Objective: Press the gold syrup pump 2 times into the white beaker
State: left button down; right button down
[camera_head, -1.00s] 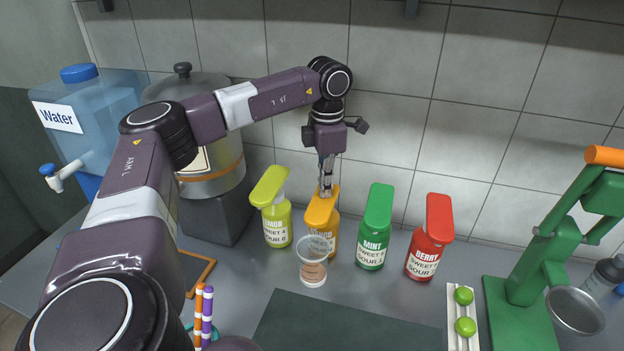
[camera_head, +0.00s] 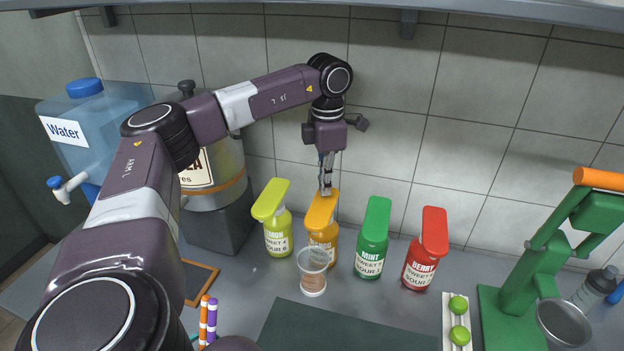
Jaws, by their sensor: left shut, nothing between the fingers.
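The gold syrup pump (camera_head: 321,215) is a yellow-orange bottle with a wide orange pump head, standing in the row of bottles by the wall. My left gripper (camera_head: 326,192) points down with its shut, empty fingers at the top of the gold pump head; I cannot tell whether they touch it. A translucent whitish beaker (camera_head: 313,272) stands upright just in front of the gold bottle, under its spout side. Brownish content shows through its wall. It hides the lower part of the bottle. My right gripper is out of view.
A lime-yellow pump (camera_head: 273,218) stands left of the gold one; green mint (camera_head: 373,240) and red berry (camera_head: 427,250) pumps stand right. A dark mat (camera_head: 340,330) lies in front. A green press (camera_head: 530,265) stands at right, a water jug (camera_head: 90,125) at left.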

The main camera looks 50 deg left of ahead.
aim_at(324, 200)
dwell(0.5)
pick_arm(q)
jog(key=shift+s+f+b, duration=0.1)
jog(key=shift+f+b, duration=1.2)
jog(key=shift+f, duration=1.15)
jog(key=shift+r, duration=0.15)
jog(key=shift+r+p, duration=2.1)
jog(key=shift+r, duration=0.2)
notch_tip(324, 200, up, 6)
jog(key=p, duration=0.5)
